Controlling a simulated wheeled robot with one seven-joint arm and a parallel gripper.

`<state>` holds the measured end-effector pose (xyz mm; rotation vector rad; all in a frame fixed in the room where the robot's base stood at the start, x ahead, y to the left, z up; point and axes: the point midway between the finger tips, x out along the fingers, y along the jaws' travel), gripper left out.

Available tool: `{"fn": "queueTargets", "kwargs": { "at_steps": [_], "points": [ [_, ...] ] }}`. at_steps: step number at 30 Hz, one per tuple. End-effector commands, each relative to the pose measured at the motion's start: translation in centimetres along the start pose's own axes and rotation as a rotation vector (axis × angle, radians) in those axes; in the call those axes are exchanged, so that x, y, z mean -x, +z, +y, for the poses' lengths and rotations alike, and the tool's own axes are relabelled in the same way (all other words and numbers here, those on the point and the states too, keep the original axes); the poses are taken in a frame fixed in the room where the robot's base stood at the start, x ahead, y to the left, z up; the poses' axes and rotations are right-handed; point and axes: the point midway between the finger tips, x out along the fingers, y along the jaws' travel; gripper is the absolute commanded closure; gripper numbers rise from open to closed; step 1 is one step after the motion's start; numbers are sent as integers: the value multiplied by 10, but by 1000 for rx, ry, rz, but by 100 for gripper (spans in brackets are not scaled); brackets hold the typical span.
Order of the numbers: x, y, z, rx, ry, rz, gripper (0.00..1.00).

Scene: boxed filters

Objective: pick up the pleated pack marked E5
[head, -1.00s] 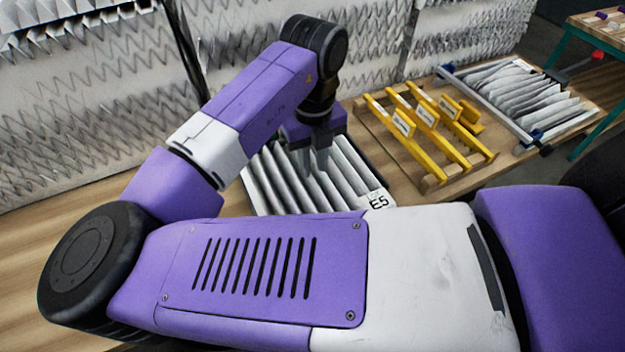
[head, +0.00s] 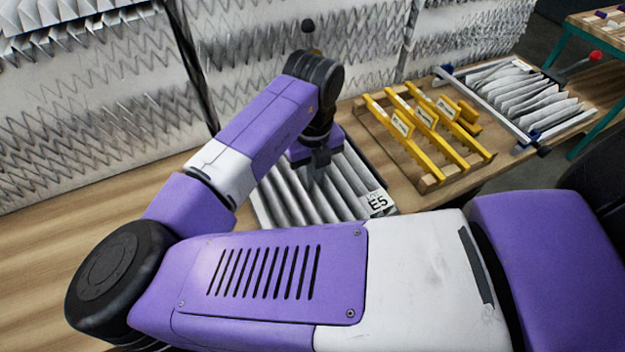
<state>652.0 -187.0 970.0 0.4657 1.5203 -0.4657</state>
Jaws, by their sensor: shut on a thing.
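The pleated pack marked E5 (head: 345,200) lies flat on the wooden bench, with white and dark pleats and a white E5 label at its right front corner. My gripper (head: 313,178) points down over the middle of the pack and is shut on one of its pleats. The fingertips are partly lost among the pleats. My forearm hides the pack's left back part, and my nearer arm link covers part of its front edge.
A wooden rack with yellow labelled bars (head: 425,125) stands just right of the pack. Beyond it is a clamped frame of grey pleated sheets (head: 525,95). Large pleated panels (head: 90,110) stand along the back. The bench at left (head: 50,240) is bare.

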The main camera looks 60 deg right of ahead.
Motion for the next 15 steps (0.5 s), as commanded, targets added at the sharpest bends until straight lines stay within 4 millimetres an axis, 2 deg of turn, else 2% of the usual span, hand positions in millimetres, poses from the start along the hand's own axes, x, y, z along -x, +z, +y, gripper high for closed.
{"fn": "queueTargets", "kwargs": {
  "at_steps": [4, 7, 15],
  "points": [
    [2, 0, 0, 0, 0, -1, 100],
    [12, 1, 0, -1, 1, -3, 100],
    [62, 1, 0, -2, 1, -4, 100]
  ]
}}
